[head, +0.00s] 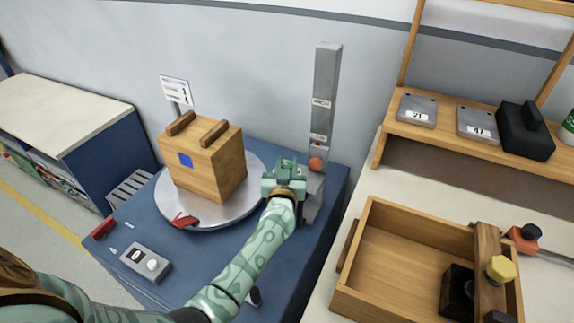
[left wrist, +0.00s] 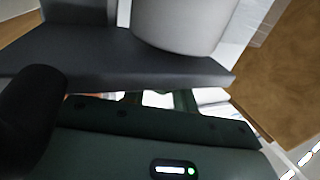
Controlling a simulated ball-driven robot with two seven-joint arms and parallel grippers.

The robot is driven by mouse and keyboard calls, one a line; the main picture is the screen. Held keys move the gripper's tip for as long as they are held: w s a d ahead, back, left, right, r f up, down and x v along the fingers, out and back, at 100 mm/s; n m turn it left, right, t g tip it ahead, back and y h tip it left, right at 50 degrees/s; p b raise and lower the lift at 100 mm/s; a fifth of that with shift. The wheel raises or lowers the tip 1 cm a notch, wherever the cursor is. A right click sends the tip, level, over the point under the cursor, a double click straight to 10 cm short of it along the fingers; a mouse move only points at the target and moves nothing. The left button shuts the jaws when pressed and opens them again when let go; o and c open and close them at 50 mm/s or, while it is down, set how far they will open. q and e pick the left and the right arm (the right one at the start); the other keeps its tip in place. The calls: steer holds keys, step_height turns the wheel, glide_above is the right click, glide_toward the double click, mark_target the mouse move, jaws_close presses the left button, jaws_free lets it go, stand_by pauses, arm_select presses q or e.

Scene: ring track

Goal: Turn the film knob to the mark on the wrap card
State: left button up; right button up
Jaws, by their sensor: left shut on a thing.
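My left gripper (head: 285,174) is at the grey post (head: 326,95), by its lower part. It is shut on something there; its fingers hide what. An orange-red knob (head: 316,164) shows on the post just right of the gripper. The left wrist view shows a dark grey plate (left wrist: 120,72) and a pale cylinder (left wrist: 183,22) close ahead. The white card (head: 175,91) stands on a stalk behind the turntable; its print is too small to read. I cannot tell which part is the film knob. My right gripper is out of view.
A wooden box (head: 206,164) with two handles and a blue patch sits on the round turntable (head: 235,208). A wooden tray (head: 395,245) stands on the right bench.

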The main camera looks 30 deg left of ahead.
arm_select(q)
steer(key=shift+h, duration=0.3)
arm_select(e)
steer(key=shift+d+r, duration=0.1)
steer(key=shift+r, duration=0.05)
